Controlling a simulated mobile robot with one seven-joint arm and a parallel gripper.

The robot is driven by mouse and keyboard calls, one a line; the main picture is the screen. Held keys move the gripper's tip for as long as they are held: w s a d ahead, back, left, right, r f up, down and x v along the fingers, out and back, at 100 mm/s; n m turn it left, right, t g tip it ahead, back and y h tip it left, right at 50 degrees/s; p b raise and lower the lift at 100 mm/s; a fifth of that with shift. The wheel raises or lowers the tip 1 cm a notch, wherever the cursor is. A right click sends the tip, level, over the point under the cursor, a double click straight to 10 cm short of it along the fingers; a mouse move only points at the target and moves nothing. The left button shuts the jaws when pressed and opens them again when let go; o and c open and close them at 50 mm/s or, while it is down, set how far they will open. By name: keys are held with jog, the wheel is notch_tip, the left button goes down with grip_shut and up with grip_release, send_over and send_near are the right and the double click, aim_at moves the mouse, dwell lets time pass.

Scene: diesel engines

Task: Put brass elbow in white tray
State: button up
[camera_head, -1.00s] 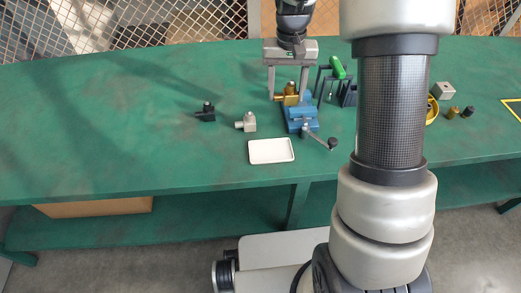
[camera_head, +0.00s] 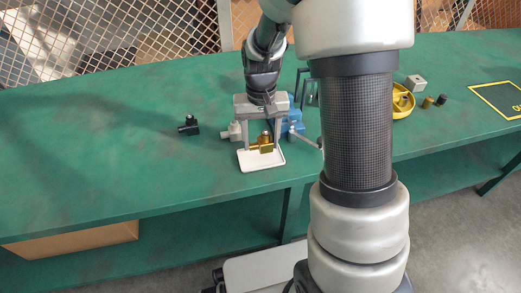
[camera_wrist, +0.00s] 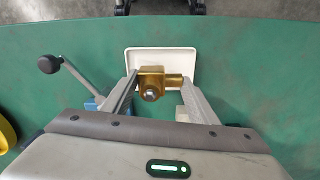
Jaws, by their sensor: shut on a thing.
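The brass elbow (camera_head: 262,146) is held between the fingers of my gripper (camera_head: 262,146) in the head view. In the wrist view the brass elbow (camera_wrist: 153,81) shows between the two fingers of my gripper (camera_wrist: 158,84), with a round grey end facing the camera and a short brass stub to the right. The white tray (camera_head: 262,165) lies on the green bench below and behind the elbow. It also shows in the wrist view (camera_wrist: 160,57), partly covered by the elbow. The exact gap between elbow and tray cannot be told.
A blue vise (camera_head: 290,128) with a lever handle stands just right of my gripper. A grey fitting (camera_head: 234,130) and a black fitting (camera_head: 189,126) stand to the left. A yellow round dish (camera_head: 403,104) lies at the right.

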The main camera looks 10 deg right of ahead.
aim_at(261, 148)
jog(key=shift+f+b, duration=0.45)
jog(key=shift+f, duration=1.2)
jog(key=shift+f, duration=0.15)
jog(key=o, duration=1.3)
